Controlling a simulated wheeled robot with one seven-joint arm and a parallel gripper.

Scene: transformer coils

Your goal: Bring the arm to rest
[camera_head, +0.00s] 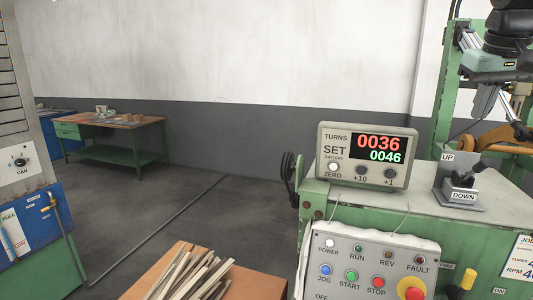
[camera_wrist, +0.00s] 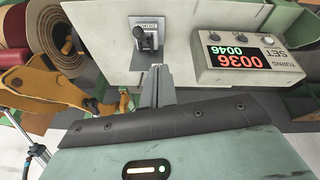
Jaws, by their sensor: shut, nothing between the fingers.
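My gripper (camera_head: 481,112) hangs from my arm at the top right of the head view, above the green machine (camera_head: 440,206). In the wrist view my gripper (camera_wrist: 157,74) has its fingers together with nothing visible between them. The UP/DOWN lever (camera_head: 464,180) stands on the machine top below the gripper and to its left in the head view. The lever also shows just beyond the fingertips in the wrist view (camera_wrist: 144,38); I cannot tell the exact gap. The counter box (camera_head: 366,156) reads 0036 above 0046.
A control panel (camera_head: 368,268) with several buttons fronts the machine. An orange yoke-like part (camera_wrist: 50,83) and brown rolls (camera_wrist: 62,28) lie near the gripper. Wood strips (camera_head: 192,276) lie at the bottom. A workbench (camera_head: 112,122) stands far left, with open floor before it.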

